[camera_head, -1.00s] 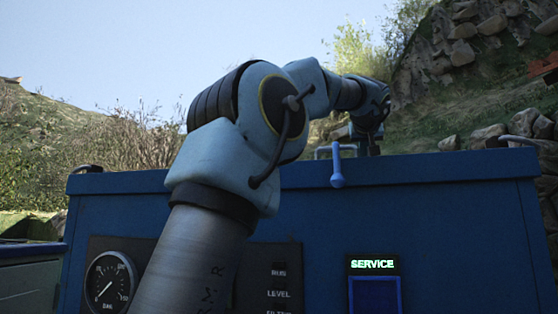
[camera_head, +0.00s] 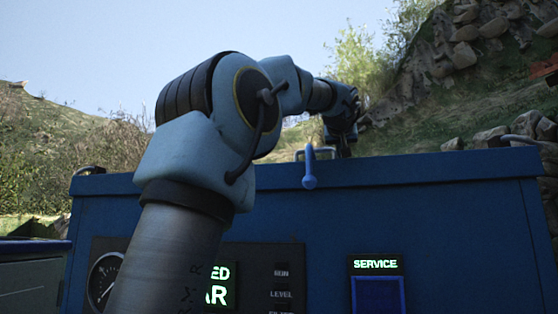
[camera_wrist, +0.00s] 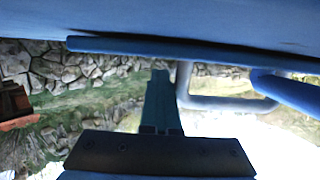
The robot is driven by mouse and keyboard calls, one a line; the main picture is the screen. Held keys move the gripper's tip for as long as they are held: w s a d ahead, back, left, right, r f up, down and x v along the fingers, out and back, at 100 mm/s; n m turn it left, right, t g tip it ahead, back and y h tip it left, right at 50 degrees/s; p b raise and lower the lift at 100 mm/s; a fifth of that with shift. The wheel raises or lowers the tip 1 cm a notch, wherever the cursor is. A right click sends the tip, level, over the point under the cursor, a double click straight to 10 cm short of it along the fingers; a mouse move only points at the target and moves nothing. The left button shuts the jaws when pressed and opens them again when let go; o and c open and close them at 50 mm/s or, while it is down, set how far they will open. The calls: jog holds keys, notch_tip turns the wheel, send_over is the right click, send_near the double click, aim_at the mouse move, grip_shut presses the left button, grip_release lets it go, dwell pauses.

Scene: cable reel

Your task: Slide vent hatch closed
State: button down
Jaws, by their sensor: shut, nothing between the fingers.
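A grey U-shaped handle (camera_head: 299,153) with a blue lever (camera_head: 310,178) stands at the top edge of the blue cabinet (camera_head: 430,215). The hatch panel itself is not clearly visible in the head view. My gripper (camera_head: 343,147) is beside the handle, just to its right, pointing down behind the cabinet's top edge. In the wrist view, the shut, empty fingers (camera_wrist: 160,90) are right against or very close to one leg of the handle (camera_wrist: 232,104); contact cannot be told for sure. The lever (camera_wrist: 287,91) also shows there, below a blue surface (camera_wrist: 200,22).
The cabinet front carries a gauge (camera_head: 103,281), lit panels and a SERVICE sign (camera_head: 375,264) over a blue panel (camera_head: 377,294). Dark handles (camera_head: 89,170) (camera_head: 512,140) sit at its top corners. Another blue unit (camera_head: 30,280) stands at the left.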

jog(key=shift+w+a+p, duration=0.3)
jog(key=shift+w+a, duration=0.6)
jog(key=shift+a, duration=1.9)
jog(key=shift+w+a+p, duration=0.3)
jog(key=shift+w+a, duration=0.55)
jog(key=shift+a, duration=1.9)
jog(key=shift+w+a+p, duration=0.3)
jog(key=shift+w+a, duration=0.6)
jog(key=shift+a, duration=1.9)
jog(key=shift+s+d+r, duration=0.2)
jog(key=shift+d+r, duration=0.35)
jog(key=shift+r, duration=0.2)
jog(key=shift+s+d+r, duration=0.15)
jog(key=shift+d+r, duration=0.35)
jog(key=shift+r, duration=0.25)
jog(key=f+b+v, duration=0.1)
jog(key=b+v, duration=0.2)
jog(key=v, duration=0.9)
jog(key=shift+s, duration=0.2)
jog(key=shift+s+f, duration=0.1)
jog(key=shift+f, duration=0.05)
